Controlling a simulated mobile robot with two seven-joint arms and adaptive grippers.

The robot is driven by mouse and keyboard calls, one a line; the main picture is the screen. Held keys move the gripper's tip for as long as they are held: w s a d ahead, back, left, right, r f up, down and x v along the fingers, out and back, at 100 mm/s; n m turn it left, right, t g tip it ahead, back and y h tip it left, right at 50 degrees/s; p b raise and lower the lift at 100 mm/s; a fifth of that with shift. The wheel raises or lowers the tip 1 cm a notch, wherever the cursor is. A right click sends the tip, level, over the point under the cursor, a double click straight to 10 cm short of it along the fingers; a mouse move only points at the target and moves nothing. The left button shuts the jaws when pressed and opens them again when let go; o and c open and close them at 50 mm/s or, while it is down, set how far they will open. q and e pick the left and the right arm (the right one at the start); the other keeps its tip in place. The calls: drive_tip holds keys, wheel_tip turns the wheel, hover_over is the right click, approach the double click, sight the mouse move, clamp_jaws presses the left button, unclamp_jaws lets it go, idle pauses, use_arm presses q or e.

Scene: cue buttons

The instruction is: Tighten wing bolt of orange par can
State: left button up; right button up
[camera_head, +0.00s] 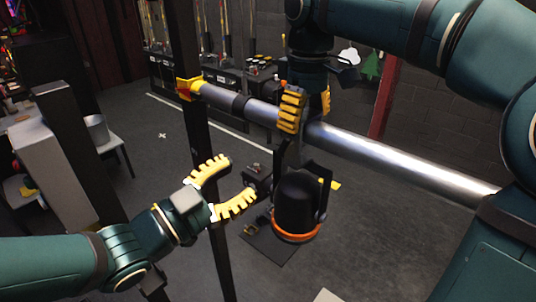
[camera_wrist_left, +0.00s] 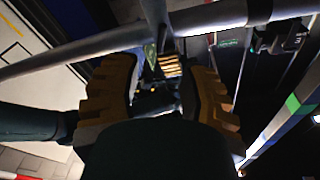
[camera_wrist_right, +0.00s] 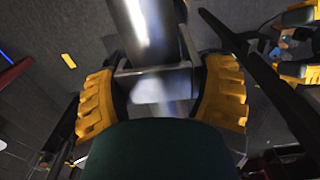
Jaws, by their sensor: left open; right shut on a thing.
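The orange par can (camera_head: 294,205), a black can with an orange rim, hangs below a silver pipe (camera_head: 400,163). My right gripper (camera_head: 307,118) comes down from above and is shut on the clamp at the pipe. The right wrist view shows the silver clamp (camera_wrist_right: 155,88) between its yellow fingers. My left gripper (camera_head: 240,178) is open just left of the can, with its fingertips near a small dark part (camera_head: 258,176) beside it. In the left wrist view dark parts show between the open fingers (camera_wrist_left: 160,85). I cannot make out the wing bolt clearly.
A dark upright post (camera_head: 190,130) with a yellow bracket (camera_head: 189,88) carries the pipe's left end. A dark mat (camera_head: 270,243) lies on the grey floor below the can.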

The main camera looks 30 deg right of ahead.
sight(280, 149)
use_arm(q)
drive_tip(key=w+d+h, duration=0.1)
drive_tip(key=d, duration=0.2)
drive_tip(key=w+d+r+g+h, duration=0.1)
drive_tip(key=d, duration=0.2)
drive_tip(key=w+d+m+h, duration=0.1)
drive_tip(key=d, duration=0.3)
drive_tip(key=shift+r+g, duration=0.2)
drive_tip(key=shift+g, duration=0.1)
drive_tip(key=shift+c, duration=0.4)
clamp_jaws()
